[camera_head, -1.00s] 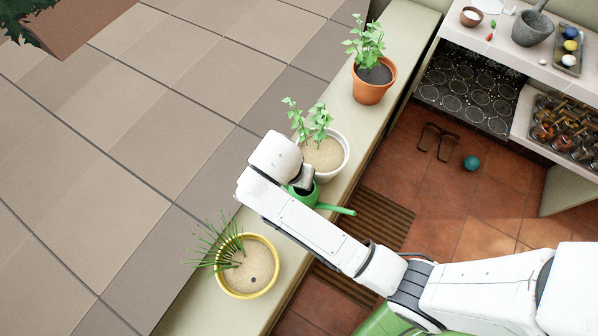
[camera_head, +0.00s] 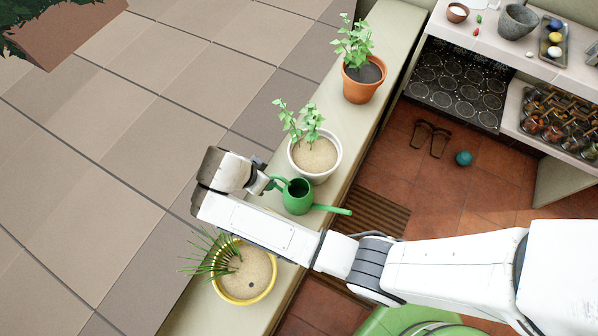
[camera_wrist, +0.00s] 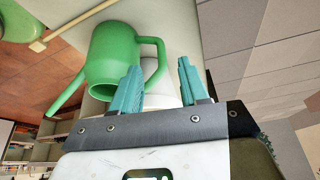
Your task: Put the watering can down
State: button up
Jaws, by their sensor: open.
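The green watering can (camera_head: 298,197) stands upright on the pale ledge (camera_head: 330,185), between the white pot and the yellow pot. Its spout points right over the ledge's inner edge, and its handle faces left toward my gripper. My gripper (camera_head: 270,183) is at the handle side of the can and holds nothing. In the wrist view, the can (camera_wrist: 110,48) is tilted in the picture. The two teal fingers of my gripper (camera_wrist: 158,82) are apart there; one overlaps the handle in the picture. Whether it touches the handle I cannot tell.
A white pot (camera_head: 335,160) with a leafy plant is close behind the can. A yellow pot (camera_head: 272,285) with a spiky plant is in front, partly under my arm. A terracotta pot (camera_head: 362,90) stands farther back. Paved ground lies left; a slatted mat (camera_head: 378,215) lies right.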

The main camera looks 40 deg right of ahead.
jog(key=shift+x, duration=3.45)
jog(key=shift+a, duration=0.1)
grip_shut()
